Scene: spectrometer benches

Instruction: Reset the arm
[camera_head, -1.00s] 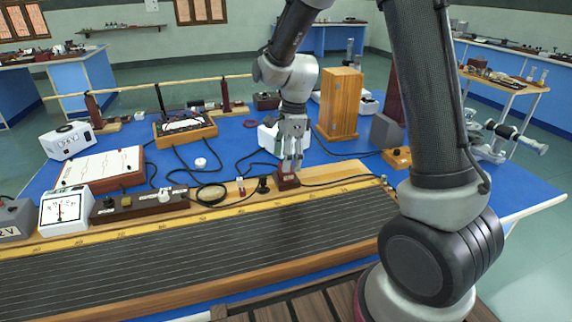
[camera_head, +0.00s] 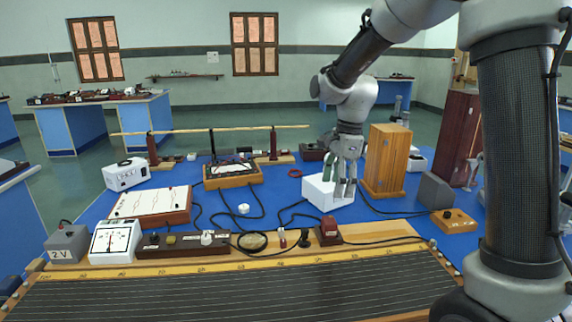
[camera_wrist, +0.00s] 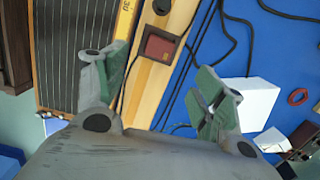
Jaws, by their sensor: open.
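My gripper (camera_head: 343,187) hangs over the blue bench in the head view, fingers pointing down, in front of a white box (camera_head: 327,193). In the wrist view my gripper (camera_wrist: 160,88) has its two green-padded fingers wide apart with nothing between them. Beyond the fingers there, a dark red block (camera_wrist: 159,46) sits on the wooden edge of the wire board. The same red block (camera_head: 329,231) shows below my gripper in the head view.
A wire board (camera_head: 230,293) fills the bench front. A wooden cabinet (camera_head: 386,160) and a grey block (camera_head: 434,191) stand to the right. A white meter (camera_head: 114,241), a 2 V box (camera_head: 68,243) and a circuit board (camera_head: 151,204) stand left. Black cables cross the blue top.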

